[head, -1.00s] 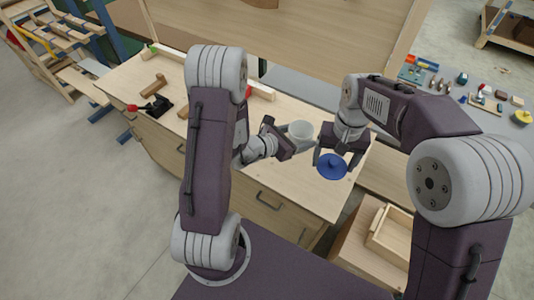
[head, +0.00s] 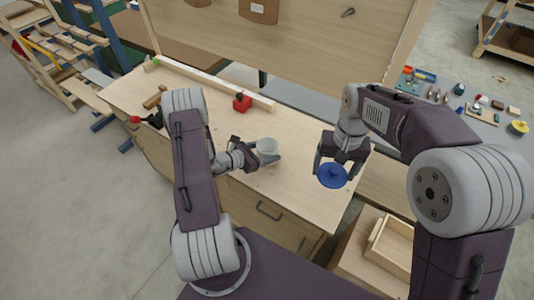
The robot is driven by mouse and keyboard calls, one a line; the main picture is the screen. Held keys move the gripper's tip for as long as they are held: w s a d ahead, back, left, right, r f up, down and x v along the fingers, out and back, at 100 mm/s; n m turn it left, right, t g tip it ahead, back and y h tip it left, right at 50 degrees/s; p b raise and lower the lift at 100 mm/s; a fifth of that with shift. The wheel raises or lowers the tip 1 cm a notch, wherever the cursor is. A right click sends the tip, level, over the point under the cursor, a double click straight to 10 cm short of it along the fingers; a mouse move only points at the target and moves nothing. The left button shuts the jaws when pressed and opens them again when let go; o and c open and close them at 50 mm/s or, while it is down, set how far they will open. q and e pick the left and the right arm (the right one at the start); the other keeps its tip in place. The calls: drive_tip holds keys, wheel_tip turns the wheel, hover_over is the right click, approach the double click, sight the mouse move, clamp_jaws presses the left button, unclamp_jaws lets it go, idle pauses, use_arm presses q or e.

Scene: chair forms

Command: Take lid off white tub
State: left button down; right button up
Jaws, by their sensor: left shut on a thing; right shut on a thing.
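The white tub (head: 267,147) is upright with its top uncovered, low over or on the workbench, left of the lid. My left gripper (head: 266,156) is shut on the tub, with its fingers around the tub's sides. The blue lid (head: 332,176) with a small knob is apart from the tub, near the bench's right front edge. My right gripper (head: 338,170) is shut on the lid and holds it up. Whether the tub's base touches the bench top is hard to tell.
The wooden workbench (head: 300,185) has free room between tub and lid. A red block (head: 242,102) stands behind, near a long wooden strip (head: 215,84). A dark tool with a red end (head: 135,120) lies at the left. An open wooden box (head: 390,245) stands at the front right.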

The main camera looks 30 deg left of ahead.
use_arm(q)
wheel_tip(320, 180, down, 2)
drive_tip(key=shift+a, duration=0.1)
drive_tip(key=shift+f, duration=0.1)
drive_tip(key=shift+f, duration=0.15)
drive_tip(key=shift+c, duration=1.1)
unclamp_jaws()
